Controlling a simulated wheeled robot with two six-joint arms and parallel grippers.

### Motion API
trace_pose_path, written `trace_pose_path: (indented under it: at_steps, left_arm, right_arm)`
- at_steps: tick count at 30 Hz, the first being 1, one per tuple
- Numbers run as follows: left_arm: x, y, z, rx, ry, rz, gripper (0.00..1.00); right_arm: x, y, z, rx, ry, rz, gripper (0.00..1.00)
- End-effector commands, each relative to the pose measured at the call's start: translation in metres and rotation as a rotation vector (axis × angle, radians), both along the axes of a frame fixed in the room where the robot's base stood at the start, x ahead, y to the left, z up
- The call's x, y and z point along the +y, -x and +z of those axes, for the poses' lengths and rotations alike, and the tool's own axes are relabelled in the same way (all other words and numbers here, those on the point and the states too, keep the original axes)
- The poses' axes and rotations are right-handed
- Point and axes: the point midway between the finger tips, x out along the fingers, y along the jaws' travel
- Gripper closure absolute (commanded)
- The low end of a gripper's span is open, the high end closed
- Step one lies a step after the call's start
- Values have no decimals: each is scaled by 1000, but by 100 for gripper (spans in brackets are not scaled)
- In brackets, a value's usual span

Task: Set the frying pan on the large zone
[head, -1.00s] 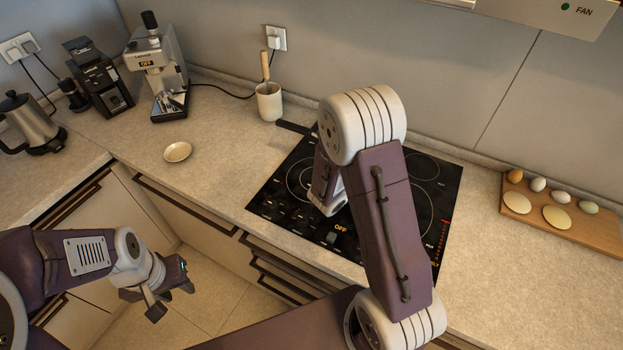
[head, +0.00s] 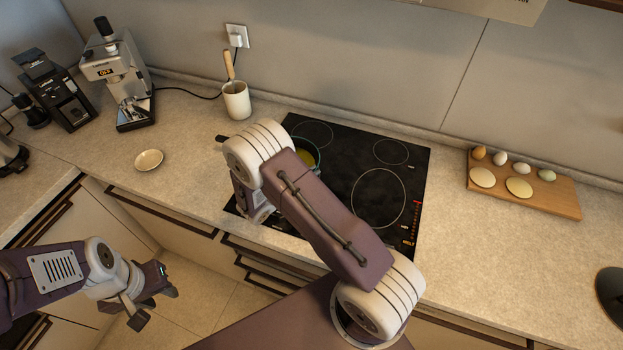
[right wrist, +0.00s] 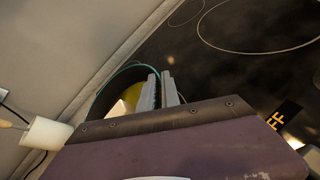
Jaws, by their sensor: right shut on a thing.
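The frying pan (head: 313,152) shows only partly in the head view, with something yellow inside. It is over the left part of the black cooktop (head: 340,150), mostly hidden behind my right arm. A large ring (head: 378,198) at the cooktop's front right is bare. In the right wrist view the pan's dark wall and teal rim (right wrist: 125,73) are beside my right gripper (right wrist: 163,88), which is shut on the pan. I cannot tell whether the pan touches the glass. My left gripper (head: 150,300) hangs empty over the floor, its fingers apart.
Smaller rings lie at the back left (head: 312,135) and back right (head: 391,152). A wooden board (head: 550,196) with eggs is at right; the counter between is clear.

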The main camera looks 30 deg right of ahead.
Motion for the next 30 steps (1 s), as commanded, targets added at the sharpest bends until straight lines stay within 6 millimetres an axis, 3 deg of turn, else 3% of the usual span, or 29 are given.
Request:
trace_pose_path:
  at_steps: [6, 16, 18, 19, 30]
  left_arm:
    - [0, 0, 7, 0, 0, 0, 64]
    - [0, 0, 4, 0, 0, 0, 64]
    - [0, 0, 5, 0, 0, 0, 64]
    - [0, 0, 5, 0, 0, 0, 64]
    - [0, 0, 3, 0, 0, 0, 64]
  right_arm:
    - [-1, 0, -31, -2, 2, 0, 100]
    - [-1, 0, -37, -3, 1, -1, 100]
    - [-1, 1, -37, 2, -1, 0, 74]
    - [-1, 1, -37, 2, -1, 0, 72]
    - [6, 2, -34, 0, -1, 4, 72]
